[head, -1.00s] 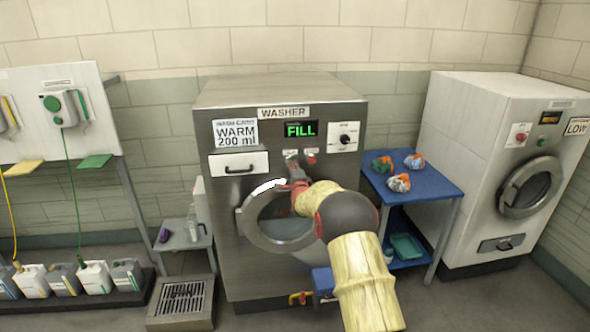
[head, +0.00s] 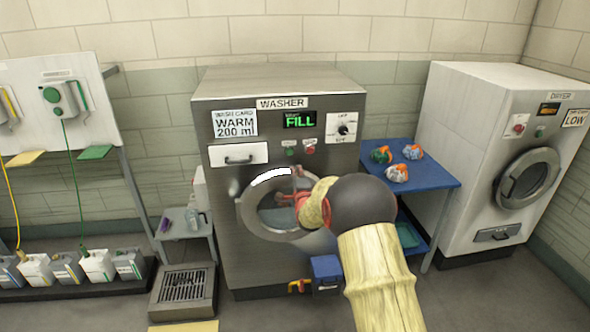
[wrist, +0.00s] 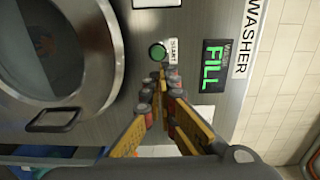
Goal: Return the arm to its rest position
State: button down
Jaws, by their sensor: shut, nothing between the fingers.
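My arm reaches from the lower right toward the front of the washer (head: 228,180). My gripper (head: 284,197) is in front of the washer's round door (head: 258,225) in the head view, partly hidden by my wrist. In the wrist view my gripper (wrist: 162,78) has its fingers together, with nothing held. The fingertips appear close to the green start button (wrist: 158,52); I cannot tell the gap. The washer display (head: 299,120) reads FILL in green. The door appears shut, with its dark handle (wrist: 53,119) showing in the wrist view.
A blue table (head: 432,180) with three colourful bundles (head: 397,173) stands right of the washer. The dryer (head: 480,140) is further right. A small grey side table (head: 185,225) and a floor grate (head: 185,285) are at left. Bottles (head: 97,264) line the far left.

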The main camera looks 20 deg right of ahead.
dwell(0.8)
jog(key=s+a+f+n+g+y, duration=0.1)
jog(key=s+f+n+g, duration=0.2)
jog(key=f, duration=0.4)
jog(key=s+a+f+n+g+y, duration=0.1)
jog(key=s+f+n+g, duration=0.2)
jog(key=f, duration=0.4)
jog(key=s+a+f+n+g+y, duration=0.1)
jog(key=s+a+f+n+g, duration=0.2)
jog(key=s, duration=0.5)
jog(key=s+a+r+n+g+y, duration=0.15)
jog(key=s+a+r+n, duration=0.3)
jog(key=s, duration=0.75)
jog(key=s+a+r+n+g, duration=0.25)
jog(key=s+a+r, duration=0.25)
jog(key=s, duration=0.7)
jog(key=s+a+r+n+g, duration=0.2)
jog(key=s+a+r+n, duration=0.25)
jog(key=s, duration=0.75)
jog(key=s+a+r+t, duration=0.3)
jog(key=s+r, duration=0.3)
jog(key=r, duration=0.2)
jog(key=shift+s+a+r+n, duration=0.25)
jog(key=shift+a+n, duration=0.1)
jog(key=shift+a, duration=0.05)
